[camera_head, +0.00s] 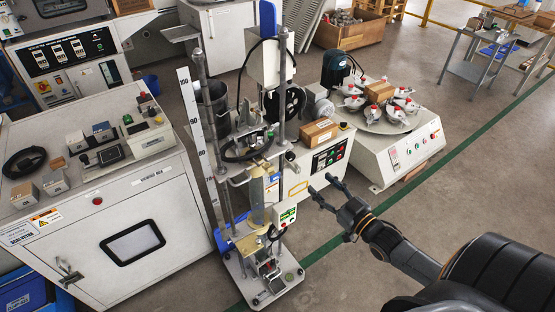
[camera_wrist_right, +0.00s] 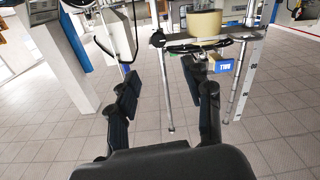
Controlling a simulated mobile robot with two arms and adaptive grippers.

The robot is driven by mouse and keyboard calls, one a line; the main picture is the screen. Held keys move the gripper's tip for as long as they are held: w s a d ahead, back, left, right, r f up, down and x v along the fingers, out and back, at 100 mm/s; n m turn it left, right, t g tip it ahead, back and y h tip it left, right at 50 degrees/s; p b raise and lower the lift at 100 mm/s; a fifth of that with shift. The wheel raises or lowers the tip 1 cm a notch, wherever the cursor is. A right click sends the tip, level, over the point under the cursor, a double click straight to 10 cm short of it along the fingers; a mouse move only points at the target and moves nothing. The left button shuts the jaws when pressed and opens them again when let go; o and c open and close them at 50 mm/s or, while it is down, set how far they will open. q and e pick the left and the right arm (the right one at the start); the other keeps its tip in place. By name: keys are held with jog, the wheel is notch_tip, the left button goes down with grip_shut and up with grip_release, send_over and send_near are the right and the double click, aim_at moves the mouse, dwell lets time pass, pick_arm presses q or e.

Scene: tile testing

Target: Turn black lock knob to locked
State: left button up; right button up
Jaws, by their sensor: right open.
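In the right wrist view my two dark fingers (camera_wrist_right: 162,86) are spread. Beyond them are a stand's posts (camera_wrist_right: 164,80) and a cream cylinder (camera_wrist_right: 206,22). My left gripper is in neither view.
Behind the stand are a cardboard box (camera_head: 315,132) and a round-table machine (camera_head: 405,150). A tall ruler (camera_head: 189,110) rises left of the stand. The floor at lower right is clear.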

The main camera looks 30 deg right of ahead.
aim_at(292, 158)
jog(key=w, duration=0.4)
jog(key=w+a, duration=0.1)
jog(key=w, duration=0.8)
jog(key=shift+w+a, duration=0.15)
jog(key=shift+w, duration=0.05)
grip_shut()
